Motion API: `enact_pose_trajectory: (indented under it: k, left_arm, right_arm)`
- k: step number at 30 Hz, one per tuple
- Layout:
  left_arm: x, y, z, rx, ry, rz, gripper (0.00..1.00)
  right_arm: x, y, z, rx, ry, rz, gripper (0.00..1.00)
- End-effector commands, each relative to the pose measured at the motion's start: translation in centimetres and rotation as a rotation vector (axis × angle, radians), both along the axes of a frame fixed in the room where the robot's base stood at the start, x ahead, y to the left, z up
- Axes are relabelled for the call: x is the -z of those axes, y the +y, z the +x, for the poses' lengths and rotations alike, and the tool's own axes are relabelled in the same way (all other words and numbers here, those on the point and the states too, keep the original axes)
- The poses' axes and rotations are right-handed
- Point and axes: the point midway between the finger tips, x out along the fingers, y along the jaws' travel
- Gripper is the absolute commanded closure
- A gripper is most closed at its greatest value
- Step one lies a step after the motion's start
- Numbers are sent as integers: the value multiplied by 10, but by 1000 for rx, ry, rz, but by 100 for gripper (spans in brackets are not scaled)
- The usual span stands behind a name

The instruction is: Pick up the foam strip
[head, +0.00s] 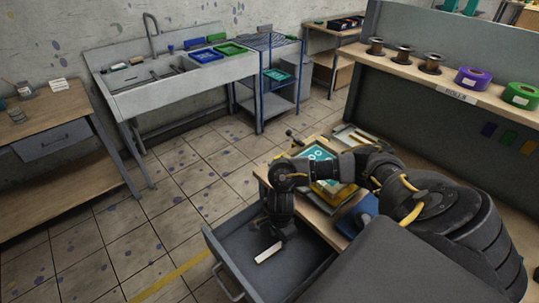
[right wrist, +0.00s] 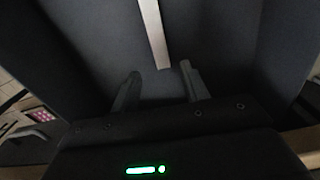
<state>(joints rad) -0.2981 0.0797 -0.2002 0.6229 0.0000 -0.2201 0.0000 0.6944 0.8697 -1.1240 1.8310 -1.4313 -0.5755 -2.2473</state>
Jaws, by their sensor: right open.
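The foam strip (head: 268,252) is a short, pale, narrow bar lying on the floor of the open grey drawer (head: 222,245). My right gripper (head: 268,240) reaches down into the drawer, close to the strip in the head view. In the right wrist view the strip (right wrist: 153,34) runs from the top edge down toward the gap between the two open fingers (right wrist: 160,85). Its near end lies just ahead of the fingertips, nearer the right finger. Nothing is between the fingers. My left gripper is not in view.
The drawer walls stand close on both sides of my right gripper. Above the drawer, the workbench top (head: 318,222) carries a teal-and-yellow printing frame (head: 318,153). A shelf (head: 440,85) with spools and tape rolls stands at right. The tiled floor at left is clear.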

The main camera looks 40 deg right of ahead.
Motion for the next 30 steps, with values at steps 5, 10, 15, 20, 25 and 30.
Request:
enact_pose_trajectory:
  k: [5,10,15,20,25,30]
  left_arm:
    - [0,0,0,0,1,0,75]
    - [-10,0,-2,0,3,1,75]
    - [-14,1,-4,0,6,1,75]
    - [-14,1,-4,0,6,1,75]
    - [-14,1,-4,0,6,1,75]
    - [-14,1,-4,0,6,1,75]
  right_arm:
    - [4,1,1,-1,0,1,55]
    - [20,3,1,1,4,-1,55]
    - [45,4,3,0,2,0,55]
    - [55,4,4,-3,0,0,55]
    - [55,4,4,-3,-1,0,55]
    - [55,4,4,-3,-1,0,74]
